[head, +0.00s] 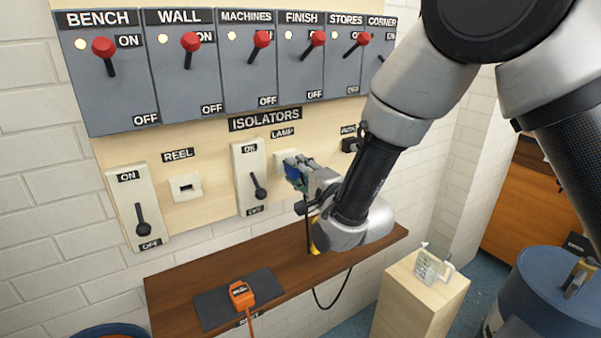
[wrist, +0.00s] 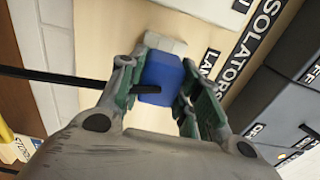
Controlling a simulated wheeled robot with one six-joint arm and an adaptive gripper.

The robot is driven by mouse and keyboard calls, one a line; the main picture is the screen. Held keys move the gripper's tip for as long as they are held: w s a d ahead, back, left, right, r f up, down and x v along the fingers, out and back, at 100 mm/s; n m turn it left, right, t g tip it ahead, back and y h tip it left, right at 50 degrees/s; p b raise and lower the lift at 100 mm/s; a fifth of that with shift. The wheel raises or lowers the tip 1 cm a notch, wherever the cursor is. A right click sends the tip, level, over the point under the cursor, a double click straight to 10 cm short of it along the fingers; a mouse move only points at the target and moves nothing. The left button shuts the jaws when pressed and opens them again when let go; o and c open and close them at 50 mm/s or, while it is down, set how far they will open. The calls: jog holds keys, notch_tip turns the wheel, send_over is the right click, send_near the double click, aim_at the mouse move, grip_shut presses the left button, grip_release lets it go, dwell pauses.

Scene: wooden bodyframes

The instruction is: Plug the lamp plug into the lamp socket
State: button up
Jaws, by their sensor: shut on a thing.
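The blue lamp plug (wrist: 160,76) is between the two fingers of my gripper (wrist: 160,92). A black cord leaves the plug to the left in the wrist view and hangs below the shelf in the head view. The pale lamp socket (head: 280,160) is on the wooden board under the LAMP label. In the wrist view the socket (wrist: 166,44) lies directly beyond the plug, partly hidden by it. The plug is at or very close to the socket face; I cannot tell whether it is seated. My gripper also shows in the head view (head: 295,172).
The lamp isolator (head: 250,178), lever down, is left of the socket. The REEL socket (head: 185,187) and AUX socket (head: 350,145) flank them. Red-knobbed switches (head: 190,60) run above. An orange plug (head: 242,294) lies on a dark mat (head: 212,308) on the brown shelf (head: 170,285).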

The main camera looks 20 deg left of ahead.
jog(key=shift+x, duration=0.85)
jog(key=o, duration=1.2)
jog(key=shift+s+d, duration=0.1)
jog(key=v, duration=1.1)
jog(key=shift+s+d, duration=0.3)
